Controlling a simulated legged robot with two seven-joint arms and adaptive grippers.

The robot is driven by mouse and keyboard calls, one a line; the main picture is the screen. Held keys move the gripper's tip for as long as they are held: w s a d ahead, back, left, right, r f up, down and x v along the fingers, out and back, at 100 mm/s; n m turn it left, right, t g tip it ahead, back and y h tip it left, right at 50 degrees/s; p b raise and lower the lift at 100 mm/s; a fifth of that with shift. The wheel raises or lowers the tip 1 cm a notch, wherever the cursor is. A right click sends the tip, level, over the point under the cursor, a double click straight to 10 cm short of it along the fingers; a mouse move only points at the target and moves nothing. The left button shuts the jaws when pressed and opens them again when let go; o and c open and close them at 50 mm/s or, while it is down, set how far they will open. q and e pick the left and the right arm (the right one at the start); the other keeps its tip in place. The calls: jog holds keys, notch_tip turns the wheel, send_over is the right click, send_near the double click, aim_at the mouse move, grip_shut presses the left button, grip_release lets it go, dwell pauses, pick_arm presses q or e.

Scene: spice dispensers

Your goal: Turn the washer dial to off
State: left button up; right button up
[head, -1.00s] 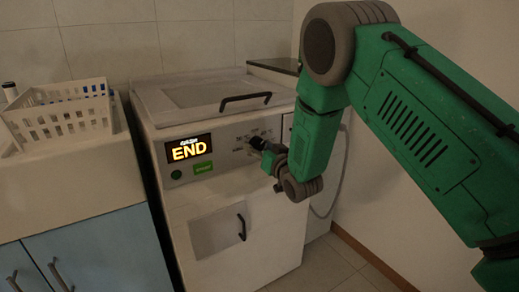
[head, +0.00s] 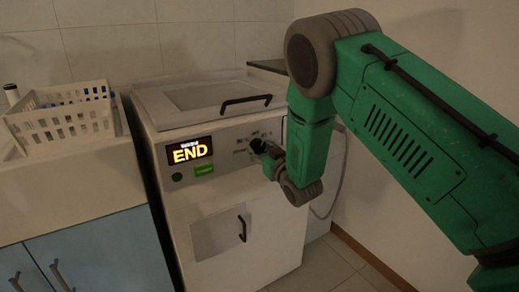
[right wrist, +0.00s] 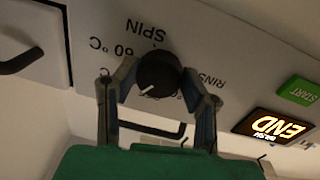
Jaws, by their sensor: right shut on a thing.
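The washer (head: 236,225) is a white front panel machine with a lit display (head: 189,151) reading END. Its dial (right wrist: 158,72) is a round black knob with a white pointer line, seen in the right wrist view. The pointer is toward the lower left of that picture. In the head view my right gripper (head: 262,150) largely hides the dial. My left gripper is out of view.
A green START button (right wrist: 300,91) sits beside the display. Dark handles are on the lid (head: 246,102) and the lower door (head: 242,228). A white basket (head: 60,122) stands on the counter at left. Bare wall and floor are at right.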

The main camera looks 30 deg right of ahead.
jog(key=n, duration=0.2)
jog(key=shift+n, duration=0.4)
jog(key=shift+f+n+p, duration=0.1)
jog(key=shift+n+p, duration=0.3)
jog(key=shift+n, duration=1.3)
jog(key=o, duration=1.1)
jog(key=shift+o, duration=0.2)
jog(key=shift+s, duration=0.1)
jog(key=shift+s, duration=0.2)
jog(key=s, duration=1.1)
jog(key=shift+s+a+f, duration=0.2)
jog(key=shift+f, duration=0.1)
